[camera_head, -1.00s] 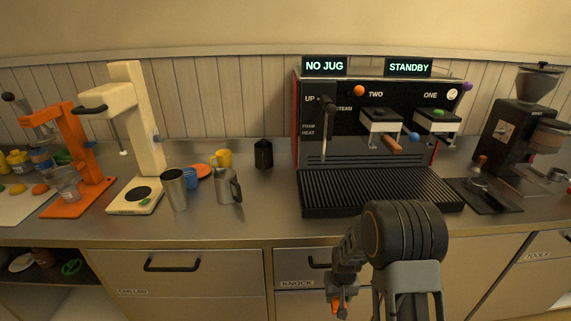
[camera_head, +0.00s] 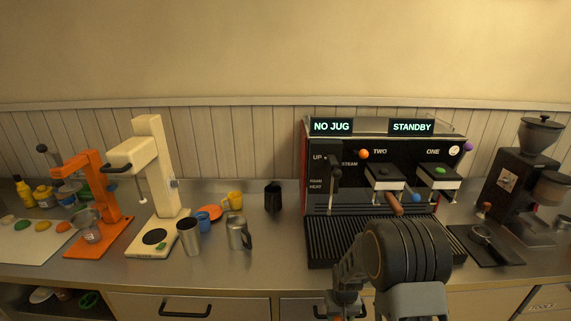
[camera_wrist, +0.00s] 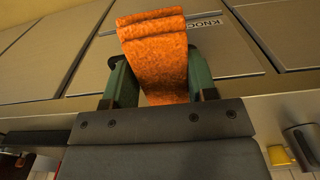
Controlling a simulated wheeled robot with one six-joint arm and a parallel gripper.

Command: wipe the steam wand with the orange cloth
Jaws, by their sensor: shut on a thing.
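My gripper (camera_wrist: 160,82) is shut on the orange cloth (camera_wrist: 158,52), which hangs folded between its two green fingers in the wrist view. In the head view my arm reaches down in front of the counter, and the gripper's end is cut off by the bottom edge. The cloth is apart from the wand, lower and nearer to me.
The black drip tray (camera_head: 320,240) lies below the wand. Left of it stand a black jug (camera_head: 273,196), a steel pitcher (camera_head: 238,233), a steel cup (camera_head: 190,237) and a cream machine (camera_head: 150,170). A grinder (camera_head: 520,160) stands at right.

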